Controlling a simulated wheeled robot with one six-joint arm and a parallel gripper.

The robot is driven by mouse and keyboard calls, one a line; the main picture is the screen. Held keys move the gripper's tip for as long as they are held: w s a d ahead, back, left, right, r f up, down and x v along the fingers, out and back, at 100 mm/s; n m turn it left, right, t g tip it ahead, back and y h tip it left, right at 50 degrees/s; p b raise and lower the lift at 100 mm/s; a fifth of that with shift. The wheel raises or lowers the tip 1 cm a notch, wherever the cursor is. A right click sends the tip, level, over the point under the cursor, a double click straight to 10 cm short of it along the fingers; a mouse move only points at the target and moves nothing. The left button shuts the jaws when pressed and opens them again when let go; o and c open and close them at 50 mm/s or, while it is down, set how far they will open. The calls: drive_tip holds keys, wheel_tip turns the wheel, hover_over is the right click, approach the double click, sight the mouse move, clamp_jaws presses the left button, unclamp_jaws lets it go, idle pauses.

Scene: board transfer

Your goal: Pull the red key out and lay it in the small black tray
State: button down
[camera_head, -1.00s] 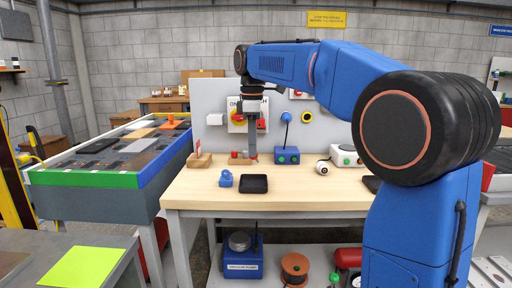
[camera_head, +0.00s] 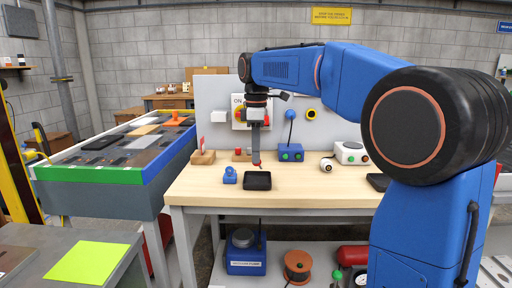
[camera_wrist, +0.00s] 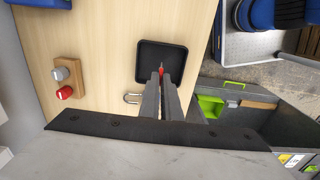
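The red key (camera_head: 257,163) shows as a small red bit at the tips of my gripper (camera_head: 256,158); it also shows between the fingertips in the wrist view (camera_wrist: 161,70). My gripper is shut on it, and the fingers hide most of it. The small black tray (camera_head: 257,188) lies on the wooden table below and slightly in front of the gripper. In the wrist view the tray (camera_wrist: 178,47) is behind the fingertips, with the key's tip over its floor. The key appears held above the tray, apart from it.
A blue padlock (camera_head: 230,176) stands just left of the tray. A wooden block with a red and a grey knob (camera_wrist: 66,78) is farther back. A blue box (camera_head: 291,152) and a white box (camera_head: 351,152) stand at right. The table front is clear.

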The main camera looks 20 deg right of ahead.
drive_tip(key=shift+f, duration=1.9)
drive_tip(key=c, duration=1.9)
unclamp_jaws()
wheel_tip(320, 180, up, 17)
drive_tip(key=shift+r, duration=0.2)
